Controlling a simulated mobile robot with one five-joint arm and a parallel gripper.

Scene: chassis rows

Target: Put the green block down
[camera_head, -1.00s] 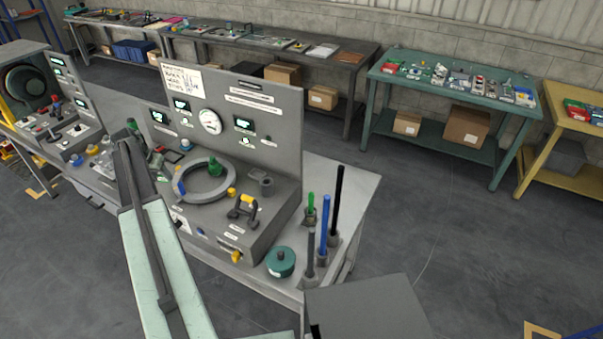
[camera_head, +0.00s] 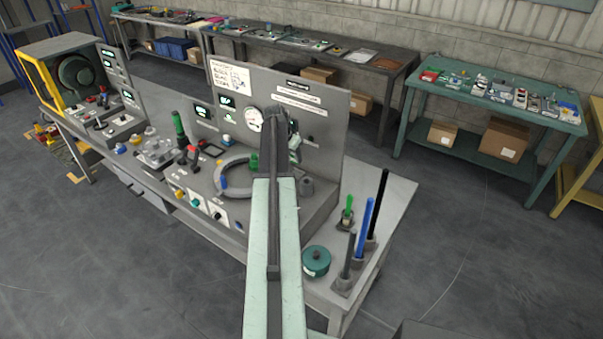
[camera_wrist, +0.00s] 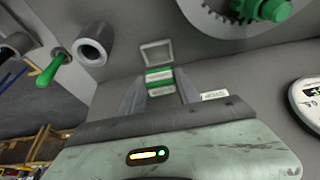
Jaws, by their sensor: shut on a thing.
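The green block (camera_wrist: 160,82), banded with white, is between the fingers of my gripper (camera_wrist: 160,88) in the wrist view. My gripper is shut on it. A light grey square frame (camera_wrist: 156,52) shows just beyond the block; I cannot tell whether the two touch. In the head view my gripper (camera_head: 293,150) is over the right part of the grey console, in front of its upright panel (camera_head: 325,110). My arm hides part of the console there, and the block is too small to make out clearly.
A grey ring (camera_head: 232,190) with a green hub lies left of my gripper. A hollow grey cylinder (camera_wrist: 92,45) and a green-handled tool (camera_wrist: 50,70) are nearby. Upright black (camera_head: 380,205) and blue (camera_head: 366,218) rods and a teal round pot (camera_head: 316,261) stand at right.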

